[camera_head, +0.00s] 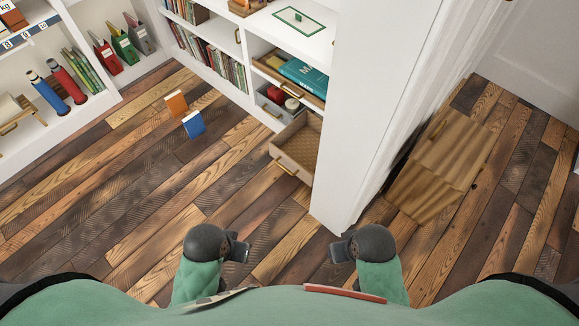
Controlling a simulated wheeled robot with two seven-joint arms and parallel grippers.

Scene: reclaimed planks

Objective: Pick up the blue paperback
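A small blue paperback (194,125) stands upright on the plank floor, left of centre and well ahead of me. An orange book (176,104) stands just behind it to the left. My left gripper (238,247) is low in the picture, close to my body and far from the blue paperback. My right gripper (342,251) is also close to my body, farther to the right. Both grippers are small and dark here, and their finger gaps are not clear. I see nothing held in either.
White shelving with books (208,50) stands at the back. An open drawer (297,150) juts out right of the books, below one with a teal book (305,76). A white panel (365,120) and wooden cabinet (438,170) stand to the right. Floor between me and the paperback is clear.

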